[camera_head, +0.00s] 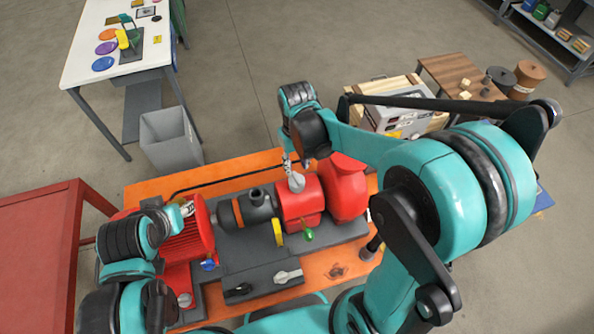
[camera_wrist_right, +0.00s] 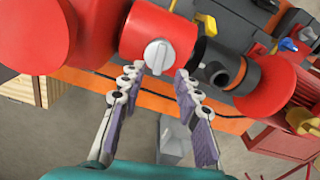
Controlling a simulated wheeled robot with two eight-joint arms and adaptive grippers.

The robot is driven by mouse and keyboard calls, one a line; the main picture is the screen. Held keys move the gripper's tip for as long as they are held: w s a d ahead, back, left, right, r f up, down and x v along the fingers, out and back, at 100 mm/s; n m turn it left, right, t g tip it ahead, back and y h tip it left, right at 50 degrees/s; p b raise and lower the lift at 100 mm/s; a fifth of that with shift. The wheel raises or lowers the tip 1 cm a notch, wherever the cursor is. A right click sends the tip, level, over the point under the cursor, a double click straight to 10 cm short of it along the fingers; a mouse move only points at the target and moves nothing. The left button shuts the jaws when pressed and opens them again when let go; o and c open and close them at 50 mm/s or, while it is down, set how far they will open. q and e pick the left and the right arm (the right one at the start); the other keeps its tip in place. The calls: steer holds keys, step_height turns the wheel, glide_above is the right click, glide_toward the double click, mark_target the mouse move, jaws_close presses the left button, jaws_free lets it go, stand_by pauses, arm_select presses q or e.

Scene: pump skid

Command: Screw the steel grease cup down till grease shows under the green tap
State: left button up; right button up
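The steel grease cup (camera_head: 297,182) sits on top of the red bearing housing (camera_head: 301,207) of the pump skid. In the right wrist view the cup (camera_wrist_right: 159,57) shows as a round grey cap with a raised bar across it. My right gripper (camera_wrist_right: 157,82) is open, its fingertips apart on either side just short of the cup; I see no contact. In the head view the right gripper (camera_head: 288,163) is above the cup, partly hidden by its wrist. The green tap (camera_head: 308,234) is on the housing's near side; no grease is visible under it. My left gripper (camera_head: 187,209) is by the red motor; its opening is unclear.
The red pump casing (camera_head: 344,188) stands right of the housing, the ribbed red motor (camera_head: 189,240) to the left. A yellow handle (camera_head: 278,233) is beside the green tap. A grey bin (camera_head: 169,140) and white table (camera_head: 100,62) stand behind left.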

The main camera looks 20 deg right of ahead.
mark_target(297, 177)
step_height(297, 177, down, 6)
steer(key=shift+r, duration=0.15)
jaws_close()
